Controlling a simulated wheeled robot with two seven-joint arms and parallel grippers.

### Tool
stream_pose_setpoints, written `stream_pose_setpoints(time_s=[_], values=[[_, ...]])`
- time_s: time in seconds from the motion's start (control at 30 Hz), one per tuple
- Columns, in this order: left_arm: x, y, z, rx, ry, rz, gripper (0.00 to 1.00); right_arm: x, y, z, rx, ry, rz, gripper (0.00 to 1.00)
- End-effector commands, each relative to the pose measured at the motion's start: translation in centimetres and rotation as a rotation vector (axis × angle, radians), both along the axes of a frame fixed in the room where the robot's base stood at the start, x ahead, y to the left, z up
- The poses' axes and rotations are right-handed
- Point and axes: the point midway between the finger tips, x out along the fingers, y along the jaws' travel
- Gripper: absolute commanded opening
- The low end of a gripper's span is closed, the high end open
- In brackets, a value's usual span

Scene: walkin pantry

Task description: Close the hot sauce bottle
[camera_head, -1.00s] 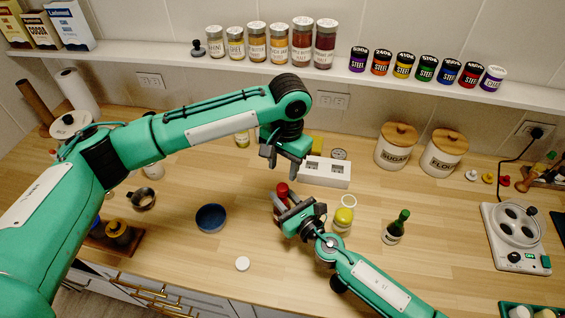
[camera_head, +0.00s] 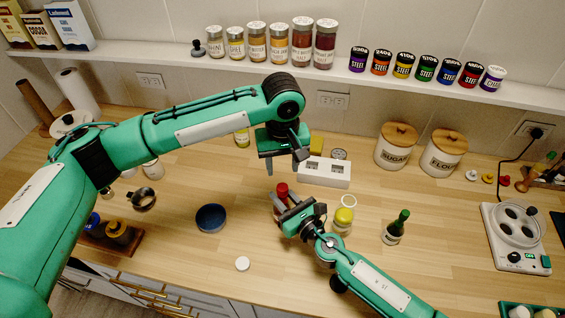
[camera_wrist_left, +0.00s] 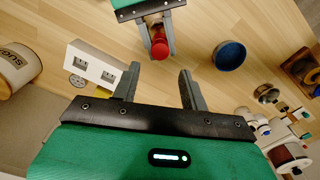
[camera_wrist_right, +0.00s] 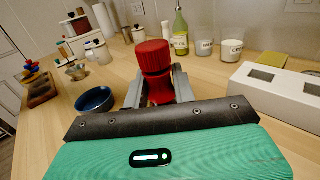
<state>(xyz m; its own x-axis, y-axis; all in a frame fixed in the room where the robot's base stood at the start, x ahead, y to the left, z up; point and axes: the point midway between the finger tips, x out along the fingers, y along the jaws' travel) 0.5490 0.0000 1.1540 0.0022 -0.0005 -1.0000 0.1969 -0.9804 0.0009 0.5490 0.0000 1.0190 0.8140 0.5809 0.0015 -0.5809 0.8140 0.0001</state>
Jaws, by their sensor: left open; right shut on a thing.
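A red-topped, ribbed object, which I take for the hot sauce bottle (camera_head: 282,188), stands upright between the fingers of my right gripper (camera_head: 285,198). That gripper is shut on it. In the right wrist view the red ribbed top (camera_wrist_right: 154,62) narrows to a waist, with red below; the fingers hide the lower part. I cannot tell whether the red top is a separate cap or how tightly it sits. My left gripper (camera_head: 284,162) is open and empty, above and apart from the red top, which also shows beyond its fingertips in the left wrist view (camera_wrist_left: 159,48).
A white box (camera_head: 325,172) stands close behind, a yellow-topped jar (camera_head: 343,217) and green bottle (camera_head: 396,228) to the right. The front counter is mostly clear.

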Motion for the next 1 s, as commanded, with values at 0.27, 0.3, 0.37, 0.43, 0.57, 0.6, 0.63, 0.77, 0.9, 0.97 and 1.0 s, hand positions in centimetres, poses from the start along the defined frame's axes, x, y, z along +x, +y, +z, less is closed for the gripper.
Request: stream_pose_setpoints(time_s=[0.27, 0.3, 0.37, 0.43, 0.57, 0.6, 0.63, 0.77, 0.9, 0.97, 1.0], values=[[-0.1, 0.0, -2.1, 0.002, 0.004, -0.001, 0.44, -0.2, 0.0, -0.6, -0.004, 0.008, 0.002, 0.00], [-0.1, 0.0, -2.7, 0.002, 0.002, -0.001, 0.44, -0.2, 0.0, -0.6, -0.004, 0.008, 0.002, 0.00], [0.0, 0.0, -3.6, 0.003, 0.002, -0.001, 0.44, -0.2, 0.0, -0.6, -0.004, 0.008, 0.002, 0.00], [0.0, 0.1, -4.8, 0.003, 0.003, 0.000, 0.44, -0.2, 0.0, -0.6, -0.004, 0.008, 0.002, 0.00], [0.0, 0.0, -6.5, 0.002, 0.002, -0.001, 0.44, -0.2, 0.0, -0.6, -0.004, 0.008, 0.002, 0.00], [0.0, 0.0, -7.0, 0.001, 0.001, -0.001, 0.44, -0.2, 0.0, -0.6, -0.004, 0.008, 0.002, 0.00], [0.0, 0.0, -7.2, 0.001, 0.001, -0.001, 0.44, -0.2, 0.0, -0.6, -0.004, 0.008, 0.002, 0.00], [0.0, 0.0, -7.9, 0.001, 0.000, -0.001, 0.44, -0.2, 0.0, -0.6, -0.005, 0.009, 0.002, 0.00], [0.0, 0.0, -8.1, 0.000, 0.000, -0.001, 0.44, -0.2, 0.0, -0.6, -0.005, 0.009, 0.002, 0.00], [0.0, 0.0, -8.1, 0.000, 0.000, -0.002, 0.44, -0.2, 0.0, -0.6, -0.005, 0.009, 0.002, 0.00], [0.0, 0.0, -8.1, 0.000, 0.000, -0.002, 0.44, -0.2, 0.0, -0.6, -0.005, 0.009, 0.002, 0.00]])
